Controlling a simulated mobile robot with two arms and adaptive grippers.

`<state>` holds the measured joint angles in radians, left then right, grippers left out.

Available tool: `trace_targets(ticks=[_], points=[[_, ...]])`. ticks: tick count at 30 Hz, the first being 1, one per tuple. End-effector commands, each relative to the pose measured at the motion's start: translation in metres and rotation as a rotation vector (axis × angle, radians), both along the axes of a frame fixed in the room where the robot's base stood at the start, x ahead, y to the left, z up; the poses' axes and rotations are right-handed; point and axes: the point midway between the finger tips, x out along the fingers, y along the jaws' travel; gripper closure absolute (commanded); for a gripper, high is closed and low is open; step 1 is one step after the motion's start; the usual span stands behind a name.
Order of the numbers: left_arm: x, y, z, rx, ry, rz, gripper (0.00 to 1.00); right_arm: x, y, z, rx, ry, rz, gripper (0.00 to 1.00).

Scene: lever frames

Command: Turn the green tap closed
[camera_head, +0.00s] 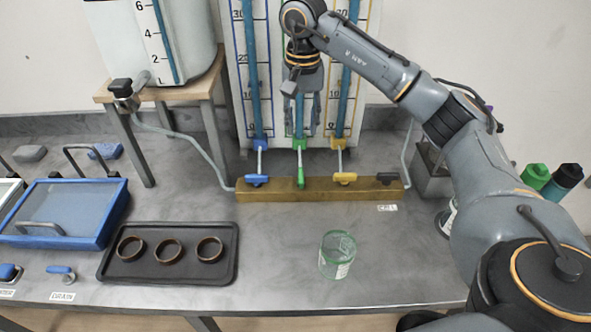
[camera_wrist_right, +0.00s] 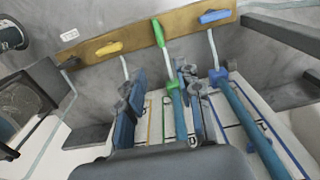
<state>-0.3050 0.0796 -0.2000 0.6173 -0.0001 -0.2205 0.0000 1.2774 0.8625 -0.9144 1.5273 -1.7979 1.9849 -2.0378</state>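The green tap has a green lever handle (camera_head: 300,175) on the wooden rail (camera_head: 225,190), below the middle tube. The handle points straight out towards the front edge, in line with its thin pipe. In the right wrist view the green handle (camera_wrist_right: 158,33) lies at the top centre, beyond the fingertips. My right gripper (camera_head: 301,118) hangs in front of the middle tube, above and behind the green handle, apart from it. In the wrist view its fingers (camera_wrist_right: 157,88) are spread and empty, either side of the green-capped tube. My left gripper is not in view.
The blue tap handle (camera_head: 256,180) and yellow tap handle (camera_head: 345,178) flank the green one, both lying along the rail. A clear green-rimmed cup (camera_head: 337,255) stands in front. A dark tray (camera_head: 115,266) with three brown rings lies left. Free counter surrounds the cup.

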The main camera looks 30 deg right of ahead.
Motion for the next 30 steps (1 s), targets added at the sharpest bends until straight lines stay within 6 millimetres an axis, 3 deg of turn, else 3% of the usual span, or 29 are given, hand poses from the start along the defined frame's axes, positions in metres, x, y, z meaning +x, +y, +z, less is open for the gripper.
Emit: trace_targets(ticks=[5,21,30], points=[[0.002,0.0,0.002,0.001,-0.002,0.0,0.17,-0.001,0.0,-0.015,0.0,0.004,0.0,0.65],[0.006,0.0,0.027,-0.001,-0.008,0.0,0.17,-0.001,0.001,-0.118,0.001,0.003,0.001,0.65],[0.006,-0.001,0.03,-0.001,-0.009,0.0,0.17,0.0,0.0,-0.139,0.0,-0.001,0.0,0.65]])
